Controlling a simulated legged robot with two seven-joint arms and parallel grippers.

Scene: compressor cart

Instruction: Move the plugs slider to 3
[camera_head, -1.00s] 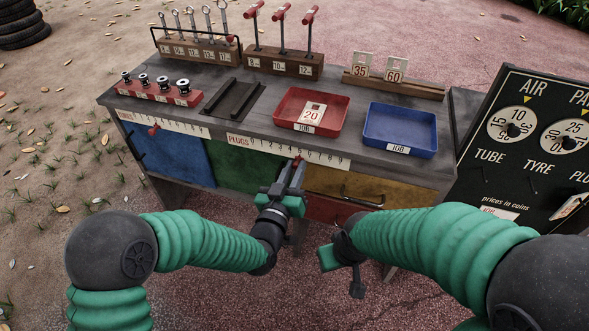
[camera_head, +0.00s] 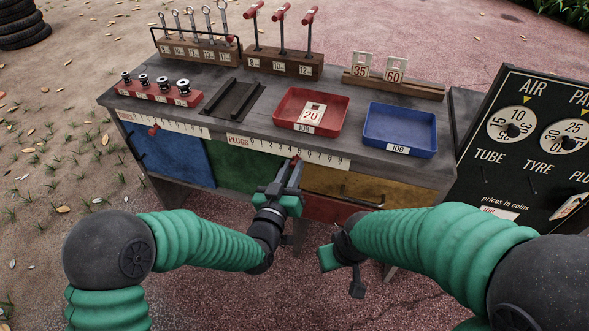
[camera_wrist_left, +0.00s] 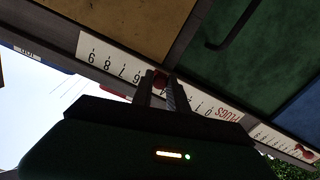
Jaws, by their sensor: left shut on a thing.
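The PLUGS scale (camera_head: 325,157) is a white strip numbered 0 to 9 along the bench's front edge. Its red slider knob (camera_head: 296,158) is at my left gripper's fingertips, around the 4 to 5 part of the scale. My left gripper (camera_head: 294,170) is shut on the knob. In the left wrist view the fingers hold the red knob (camera_wrist_left: 160,81), with 6 to 9 showing on its left and 0 and 1 on its right; the fingers hide the middle numbers. My right gripper (camera_head: 345,262) hangs apart from the bench, its jaws unclear.
A second scale with a red knob (camera_head: 154,130) lies to the left. A red tray (camera_head: 284,99) with a 20 tag and a blue tray (camera_head: 416,130) stand on the bench. Drawer handles (camera_head: 362,203) stick out below the scale. A black price board (camera_head: 520,150) stands right.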

